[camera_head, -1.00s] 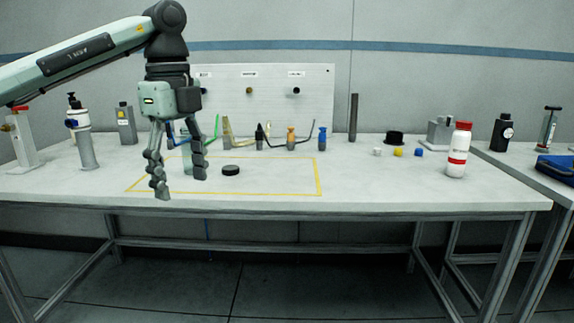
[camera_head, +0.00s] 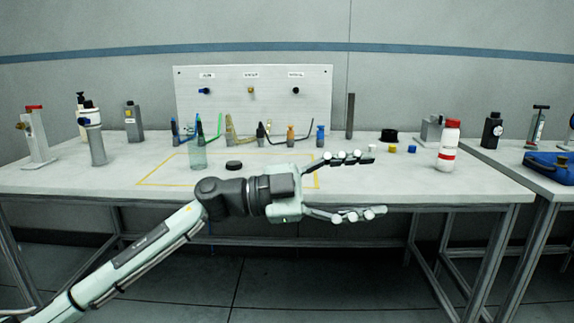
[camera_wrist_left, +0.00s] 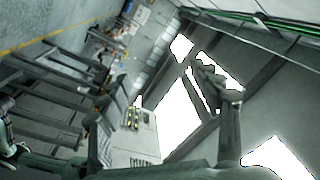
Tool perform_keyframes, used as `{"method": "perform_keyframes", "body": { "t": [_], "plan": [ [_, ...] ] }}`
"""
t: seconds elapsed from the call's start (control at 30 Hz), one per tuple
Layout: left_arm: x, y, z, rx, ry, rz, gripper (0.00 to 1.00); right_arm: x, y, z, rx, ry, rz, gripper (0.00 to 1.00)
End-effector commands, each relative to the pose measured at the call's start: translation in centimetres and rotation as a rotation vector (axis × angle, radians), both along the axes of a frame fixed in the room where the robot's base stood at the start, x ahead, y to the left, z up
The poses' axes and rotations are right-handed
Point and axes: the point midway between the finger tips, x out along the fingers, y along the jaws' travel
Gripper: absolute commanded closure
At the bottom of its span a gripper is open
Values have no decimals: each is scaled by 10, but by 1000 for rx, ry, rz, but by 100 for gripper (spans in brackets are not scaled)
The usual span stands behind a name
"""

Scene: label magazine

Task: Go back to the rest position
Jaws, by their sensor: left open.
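My left gripper (camera_head: 372,184) is open and empty in the head view. It points to the right, in front of the table's front edge, with its two fingers spread apart. Its arm comes in from the lower left. In the left wrist view the open fingers (camera_wrist_left: 168,100) show against the room, with nothing between them. My right gripper is not in view.
A white table (camera_head: 90,180) stands behind the arm. On it are a clear glass (camera_head: 198,158), a black disc (camera_head: 234,165), a white bottle with a red cap (camera_head: 447,146) and several coloured connectors. A blue case (camera_head: 548,166) lies on the right table.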

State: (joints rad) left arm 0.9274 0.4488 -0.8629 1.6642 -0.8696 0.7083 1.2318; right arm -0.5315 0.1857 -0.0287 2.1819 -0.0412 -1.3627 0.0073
Motion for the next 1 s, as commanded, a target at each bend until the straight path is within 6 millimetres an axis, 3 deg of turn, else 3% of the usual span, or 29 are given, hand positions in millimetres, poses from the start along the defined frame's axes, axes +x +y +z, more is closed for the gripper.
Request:
{"method": "perform_keyframes", "body": {
  "t": [0.07, 0.17, 0.3, 0.47, 0.57, 0.77, 0.9, 1.0],
  "plan": [
    [25, 15, 3, -197, 74, 169, 36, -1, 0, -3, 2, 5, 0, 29],
    [67, 57, -12, -371, 184, 444, 36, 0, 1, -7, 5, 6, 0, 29],
    [108, 132, -79, -448, 361, 826, 36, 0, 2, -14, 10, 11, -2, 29],
    [112, 206, -177, -383, 562, 1163, 36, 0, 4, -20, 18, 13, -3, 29],
    [95, 246, -241, -295, 688, 1333, 36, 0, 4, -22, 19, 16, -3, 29],
    [24, 311, -362, -43, 948, 1590, 36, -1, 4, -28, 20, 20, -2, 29],
    [-49, 346, -432, 176, 1134, 1704, 36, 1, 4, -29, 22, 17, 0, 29],
    [-108, 364, -471, 336, 1263, 1747, 36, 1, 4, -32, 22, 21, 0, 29]
  ]
}}
